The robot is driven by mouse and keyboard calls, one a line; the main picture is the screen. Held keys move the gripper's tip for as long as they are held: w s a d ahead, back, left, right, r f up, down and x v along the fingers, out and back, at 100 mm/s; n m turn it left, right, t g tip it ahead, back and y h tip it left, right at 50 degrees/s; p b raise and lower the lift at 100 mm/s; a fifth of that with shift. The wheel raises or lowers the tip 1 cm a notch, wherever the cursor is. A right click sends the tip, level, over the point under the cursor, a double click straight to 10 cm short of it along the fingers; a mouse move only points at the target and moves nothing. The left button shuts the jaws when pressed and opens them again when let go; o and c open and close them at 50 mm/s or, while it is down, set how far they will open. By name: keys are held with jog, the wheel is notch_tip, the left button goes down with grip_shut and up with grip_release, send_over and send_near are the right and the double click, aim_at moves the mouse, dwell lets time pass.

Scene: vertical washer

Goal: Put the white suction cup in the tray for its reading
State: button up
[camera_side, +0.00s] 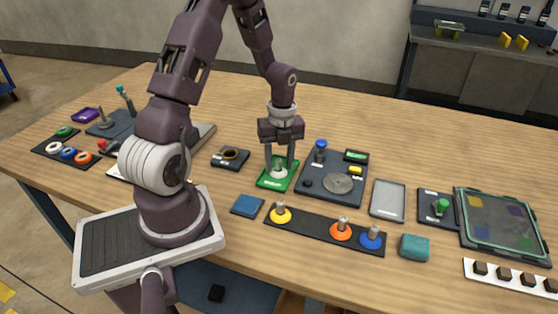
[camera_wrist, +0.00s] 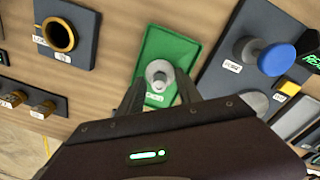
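The white suction cup (camera_side: 278,171) with its grey stem stands upright on the green tray (camera_side: 264,184). In the wrist view the cup (camera_wrist: 160,74) sits near the middle of the green tray (camera_wrist: 185,45), and a label shows just below it. My gripper (camera_side: 279,160) is over the tray, with its fingers pointing down on either side of the cup. In the wrist view the fingers (camera_wrist: 159,85) stand apart, with gaps between them and the stem. The label text is too small to read.
A dark device (camera_side: 320,194) with a blue knob and green display stands right of the tray. A black strip (camera_side: 311,229) holds yellow, orange and blue cups in front. A grey tray (camera_side: 388,199) lies farther right. A dark block with a ring (camera_side: 231,157) is at left.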

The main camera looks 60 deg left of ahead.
aim_at(281, 160)
jog(key=d+r+n+t+y, duration=0.1)
jog(key=d+r+n, duration=0.15)
jog(key=r, duration=0.65)
jog(key=d+r+n, duration=0.2)
jog(key=d+r, duration=0.2)
jog(key=r, duration=0.5)
jog(key=s+d+r+n+t, duration=0.2)
jog(key=s+d+r+n, duration=0.1)
jog(key=s+d+n, duration=0.4)
jog(key=s+d+r+n+t+h, duration=0.1)
jog(key=s+d+r+n+t, duration=0.2)
jog(key=s+d+n, duration=0.3)
jog(key=d+r+n, duration=0.1)
jog(key=n, duration=0.1)
jog(key=shift+s+n, duration=0.35)
jog(key=shift+s, duration=0.05)
